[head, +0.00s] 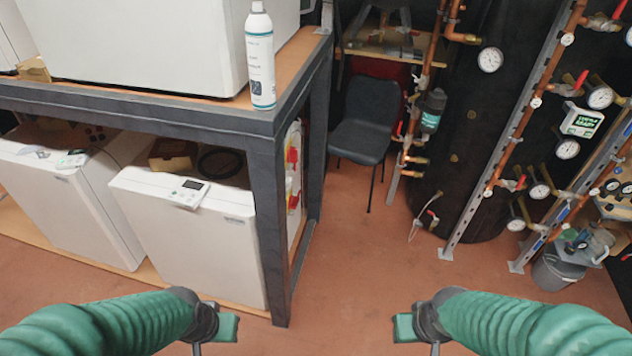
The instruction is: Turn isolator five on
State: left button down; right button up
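No switch that I can read as isolator five is in view. On the side of the dark metal rack, a panel with red and yellow parts (293,155) shows edge-on, partly hidden by the rack post; its markings are too small to read. My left gripper (222,327) is low in the view, in front of the rack and away from the panel. My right gripper (408,328) is low at centre right, over bare floor. Both seem to touch nothing, and their finger gaps cannot be made out.
The dark rack (262,125) carries white heat pump units (205,240) and a spray can (260,60). A black chair (367,125) stands behind. Copper pipes with gauges (490,60) and a bucket (555,272) are at right. The reddish floor (350,250) between is clear.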

aim_at(294, 200)
jog(key=i+l+z, duration=0.15)
jog(key=i+l, duration=0.4)
jog(key=l, duration=0.2)
jog(key=i+l+z, duration=0.15)
jog(key=i+l, duration=0.4)
jog(key=l, duration=0.2)
